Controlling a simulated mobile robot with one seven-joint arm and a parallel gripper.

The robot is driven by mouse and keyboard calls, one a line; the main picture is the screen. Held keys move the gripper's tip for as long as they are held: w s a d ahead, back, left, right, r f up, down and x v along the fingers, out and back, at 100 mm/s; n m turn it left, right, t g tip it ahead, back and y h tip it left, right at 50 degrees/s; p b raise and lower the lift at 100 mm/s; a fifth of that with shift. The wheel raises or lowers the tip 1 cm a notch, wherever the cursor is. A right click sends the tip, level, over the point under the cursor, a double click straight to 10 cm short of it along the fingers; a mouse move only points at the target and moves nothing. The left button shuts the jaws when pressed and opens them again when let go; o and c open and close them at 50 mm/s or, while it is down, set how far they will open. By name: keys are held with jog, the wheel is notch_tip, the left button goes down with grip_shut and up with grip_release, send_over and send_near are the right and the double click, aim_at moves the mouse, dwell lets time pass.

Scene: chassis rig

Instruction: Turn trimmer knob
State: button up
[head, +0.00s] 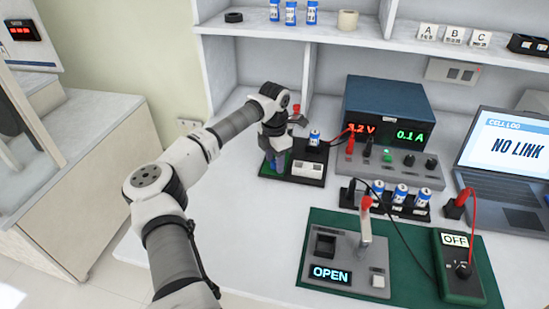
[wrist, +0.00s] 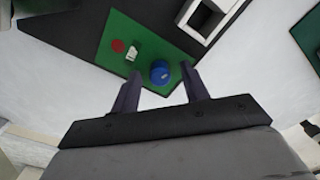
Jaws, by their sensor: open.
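The trimmer knob, a round blue cap with a small pale mark (wrist: 160,76), sits on a green circuit board (wrist: 147,35) in the wrist view. My gripper (wrist: 162,70) is open, with one dark finger to the left of the knob and one to the right. The knob lies between the fingertips, with a gap on each side; I cannot tell whether the fingers are down at its height. In the head view my gripper (head: 275,160) is over the left end of a black fixture (head: 300,178) and hides the knob.
On the board are a red round part (wrist: 117,45) and a small white part (wrist: 133,52). A white square frame (wrist: 207,18) stands beside the board. In the head view, a power supply (head: 390,105) reading 3.2 V and 0.1 A stands right of my gripper.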

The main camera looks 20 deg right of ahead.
aim_at(274, 161)
jog(key=shift+c, duration=0.4)
grip_shut()
jog(key=shift+n, duration=1.2)
jog(key=shift+o, duration=0.4)
grip_release()
notch_tip(274, 161, up, 14)
jog(key=b, duration=0.2)
